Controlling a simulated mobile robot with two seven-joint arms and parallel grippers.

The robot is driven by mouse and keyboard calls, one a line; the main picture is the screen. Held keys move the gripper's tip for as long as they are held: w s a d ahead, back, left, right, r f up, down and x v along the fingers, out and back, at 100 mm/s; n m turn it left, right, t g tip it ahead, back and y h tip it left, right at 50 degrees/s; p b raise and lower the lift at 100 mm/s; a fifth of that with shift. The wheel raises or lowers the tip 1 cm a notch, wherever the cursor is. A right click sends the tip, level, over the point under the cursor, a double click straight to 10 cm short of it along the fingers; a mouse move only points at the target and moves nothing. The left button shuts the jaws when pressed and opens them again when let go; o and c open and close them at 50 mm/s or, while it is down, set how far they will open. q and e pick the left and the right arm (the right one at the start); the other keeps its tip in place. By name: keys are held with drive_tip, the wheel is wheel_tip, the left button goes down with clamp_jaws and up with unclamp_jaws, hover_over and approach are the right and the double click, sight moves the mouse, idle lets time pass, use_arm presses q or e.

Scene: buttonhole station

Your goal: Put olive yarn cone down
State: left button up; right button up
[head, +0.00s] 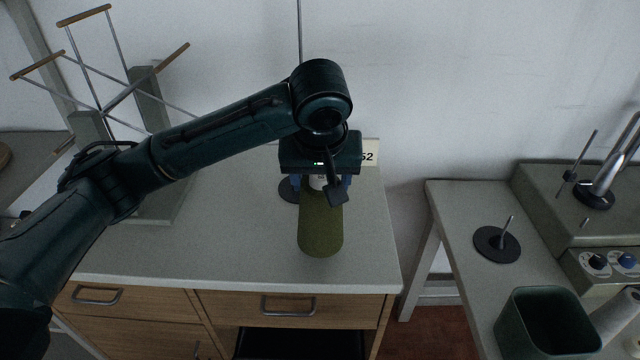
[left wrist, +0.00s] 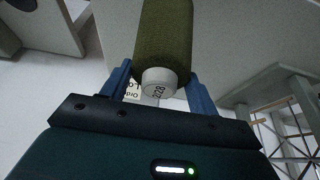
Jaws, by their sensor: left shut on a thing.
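The olive yarn cone (head: 321,228) hangs below my left gripper (head: 322,184) over the front part of the grey cabinet top, wide end down. Whether its base touches the top cannot be told. In the left wrist view the cone (left wrist: 163,35) shows its white numbered tip between the two blue fingers of my left gripper (left wrist: 160,82), which are shut on it. My right gripper is not in view.
A dark round base (head: 289,190) and a number card (head: 370,153) are partly hidden behind my gripper. A yarn swift (head: 103,110) stands at left. The right table holds a spindle disc (head: 497,244), a green bin (head: 512,338) and a machine (head: 590,215). A gap separates both tables.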

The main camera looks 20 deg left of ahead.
use_arm(q)
drive_tip(key=shift+f, duration=0.6)
drive_tip(key=o, duration=1.4)
drive_tip(key=p+v, duration=0.2)
drive_tip(key=v, duration=1)
